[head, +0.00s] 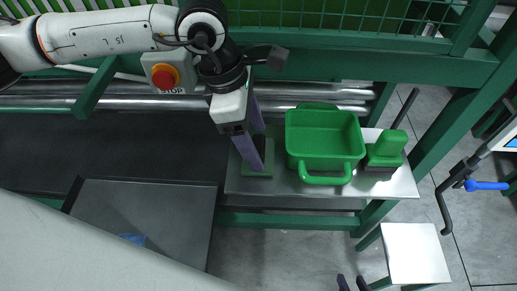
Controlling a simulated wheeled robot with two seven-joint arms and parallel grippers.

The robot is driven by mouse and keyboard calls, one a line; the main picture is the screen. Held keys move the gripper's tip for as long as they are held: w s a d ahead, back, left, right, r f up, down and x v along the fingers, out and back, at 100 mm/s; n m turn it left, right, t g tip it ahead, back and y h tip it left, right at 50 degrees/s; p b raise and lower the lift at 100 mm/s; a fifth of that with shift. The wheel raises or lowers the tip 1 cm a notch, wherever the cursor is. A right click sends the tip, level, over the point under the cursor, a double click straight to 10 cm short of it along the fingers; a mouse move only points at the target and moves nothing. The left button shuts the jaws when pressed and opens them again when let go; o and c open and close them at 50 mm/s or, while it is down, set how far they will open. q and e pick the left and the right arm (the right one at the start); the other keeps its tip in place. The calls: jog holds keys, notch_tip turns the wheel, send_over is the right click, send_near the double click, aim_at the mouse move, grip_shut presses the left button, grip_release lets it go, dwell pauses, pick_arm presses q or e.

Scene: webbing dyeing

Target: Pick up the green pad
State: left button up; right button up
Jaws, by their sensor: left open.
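A flat dark green pad (262,171) lies on the left part of a small metal shelf (240,186). My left gripper (261,160) points down over it with two purple fingers, open. The fingers hide part of the pad, and I cannot tell whether they touch it. My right gripper (352,284) shows only as two purple fingertips at the bottom edge, set apart and with nothing visible between them.
A green tray (325,180) with a front handle stands right of the pad. A green block-handled tool (389,145) sits farther right. A red stop button (165,77) is near my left arm. A white stool (416,252) stands lower right.

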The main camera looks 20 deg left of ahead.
aim_at(262, 148)
pick_arm(q)
jog(key=shift+d+f, duration=0.1)
jog(key=shift+f, duration=0.2)
jog(key=c, duration=1.2)
pick_arm(e)
jog(key=shift+w+r, duration=0.1)
jog(key=shift+w, duration=0.05)
pick_arm(q)
jog(key=shift+r, duration=0.15)
